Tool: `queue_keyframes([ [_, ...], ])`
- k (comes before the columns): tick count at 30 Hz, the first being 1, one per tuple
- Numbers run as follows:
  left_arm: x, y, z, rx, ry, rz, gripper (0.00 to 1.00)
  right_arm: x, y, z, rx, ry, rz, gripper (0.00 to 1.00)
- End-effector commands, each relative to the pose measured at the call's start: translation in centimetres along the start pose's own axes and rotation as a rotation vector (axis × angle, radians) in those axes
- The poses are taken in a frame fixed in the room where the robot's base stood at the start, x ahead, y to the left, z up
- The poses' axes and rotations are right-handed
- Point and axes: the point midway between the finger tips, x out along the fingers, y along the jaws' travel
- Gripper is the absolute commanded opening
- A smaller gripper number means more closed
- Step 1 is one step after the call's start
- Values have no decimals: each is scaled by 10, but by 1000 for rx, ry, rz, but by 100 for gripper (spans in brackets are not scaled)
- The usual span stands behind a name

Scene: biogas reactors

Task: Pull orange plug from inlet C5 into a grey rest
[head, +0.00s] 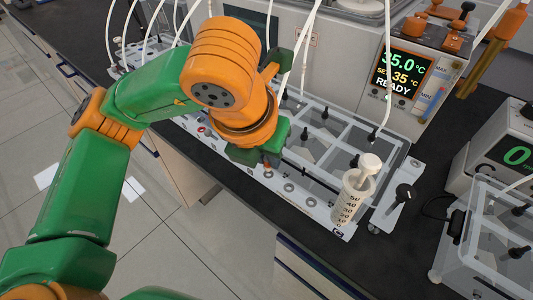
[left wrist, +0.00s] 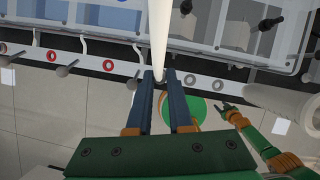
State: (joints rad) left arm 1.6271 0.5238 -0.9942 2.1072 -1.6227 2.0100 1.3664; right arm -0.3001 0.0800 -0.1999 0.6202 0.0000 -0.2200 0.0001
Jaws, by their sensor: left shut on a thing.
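My left gripper (head: 262,157) is low over the front rail (head: 315,212) of the reactor bath marked C. A small orange piece, which looks like the orange plug (head: 267,164), shows at its fingertips. In the left wrist view its two dark fingers (left wrist: 159,76) are close together at the end of a white tube (left wrist: 159,35), at the rail's edge. The plug's tip is hidden, so I cannot tell if it sits in an inlet. Inlet C5 and a grey rest cannot be told apart by label. My right gripper (left wrist: 228,110) shows small in the left wrist view.
A syringe (head: 354,197) stands at the rail's right end, beside a black-handled valve (head: 404,193). A heater controller (head: 410,75) reads 35.0 °C behind the bath. Several white tubes hang overhead. Grey pegs (left wrist: 67,69) stick out along the rail. The floor in front is clear.

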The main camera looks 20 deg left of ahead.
Motion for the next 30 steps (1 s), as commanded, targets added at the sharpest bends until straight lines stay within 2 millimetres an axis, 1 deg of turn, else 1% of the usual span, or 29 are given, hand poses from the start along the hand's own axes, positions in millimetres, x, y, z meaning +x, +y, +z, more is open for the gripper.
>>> queue_keyframes([
  [10,-1,0,0,0,0,0,0,-1,0,0,0,0,0,50],
  [20,3,-1,-1,0,-1,0,0,7,0,1,0,0,0,50],
  [30,3,-1,-1,0,0,0,0,7,0,1,0,0,0,50],
])
